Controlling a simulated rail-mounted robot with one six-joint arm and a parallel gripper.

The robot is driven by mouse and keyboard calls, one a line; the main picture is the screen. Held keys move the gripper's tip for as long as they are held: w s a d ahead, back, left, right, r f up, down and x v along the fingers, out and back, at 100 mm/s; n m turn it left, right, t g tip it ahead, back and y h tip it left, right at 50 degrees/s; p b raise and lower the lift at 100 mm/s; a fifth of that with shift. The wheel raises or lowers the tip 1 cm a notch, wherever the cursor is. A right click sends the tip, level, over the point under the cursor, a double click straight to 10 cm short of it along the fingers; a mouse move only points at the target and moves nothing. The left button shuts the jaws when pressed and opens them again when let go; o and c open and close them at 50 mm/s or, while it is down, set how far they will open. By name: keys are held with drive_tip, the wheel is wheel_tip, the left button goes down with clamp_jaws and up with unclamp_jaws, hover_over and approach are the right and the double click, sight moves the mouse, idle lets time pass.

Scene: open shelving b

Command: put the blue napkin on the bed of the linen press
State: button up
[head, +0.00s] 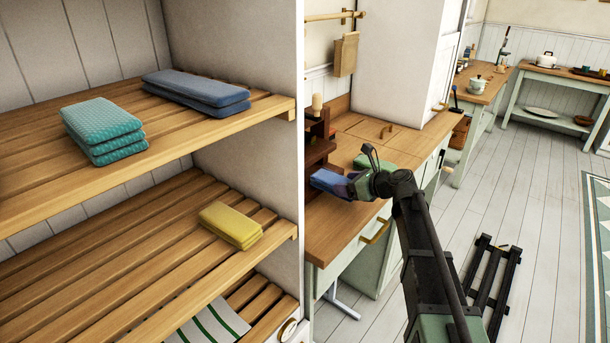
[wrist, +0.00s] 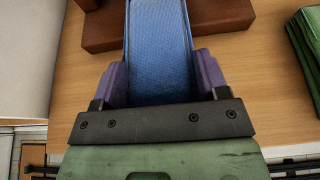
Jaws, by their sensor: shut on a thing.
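My gripper (head: 347,187) is shut on the blue napkin (head: 326,181), a folded cloth held above the wooden counter. In the wrist view the purple fingers of my gripper (wrist: 160,82) press on both sides of the blue napkin (wrist: 158,45), which reaches forward past the top edge. The linen press (head: 318,146) is a dark brown wooden frame with a pale knob on top, just behind the napkin. Its dark wood (wrist: 108,33) shows ahead in the wrist view. The napkin hides much of its bed, and I cannot tell whether they touch.
A green folded cloth (wrist: 306,48) lies right of my gripper on the counter (head: 345,228). The open shelving (head: 60,205) at the left holds teal (head: 104,130), dark blue (head: 197,92) and yellow (head: 231,225) folded cloths. Its white side panel (head: 255,190) stands close to the counter.

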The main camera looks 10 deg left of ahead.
sight(321, 173)
drive_tip(key=w+a, duration=0.1)
drive_tip(key=a, duration=0.1)
drive_tip(key=w+a, duration=0.2)
drive_tip(key=a, duration=0.1)
drive_tip(key=w+a, duration=0.2)
drive_tip(key=shift+a, duration=0.3)
drive_tip(key=b+x, duration=0.1)
drive_tip(key=x, duration=0.2)
drive_tip(key=shift+w+a, duration=0.15)
drive_tip(key=shift+a, duration=0.3)
drive_tip(key=shift+d+r, duration=0.1)
drive_tip(key=shift+r, duration=0.1)
drive_tip(key=shift+f, duration=0.1)
drive_tip(key=o, duration=0.6)
drive_tip(key=shift+f, duration=0.1)
drive_tip(key=o, duration=0.4)
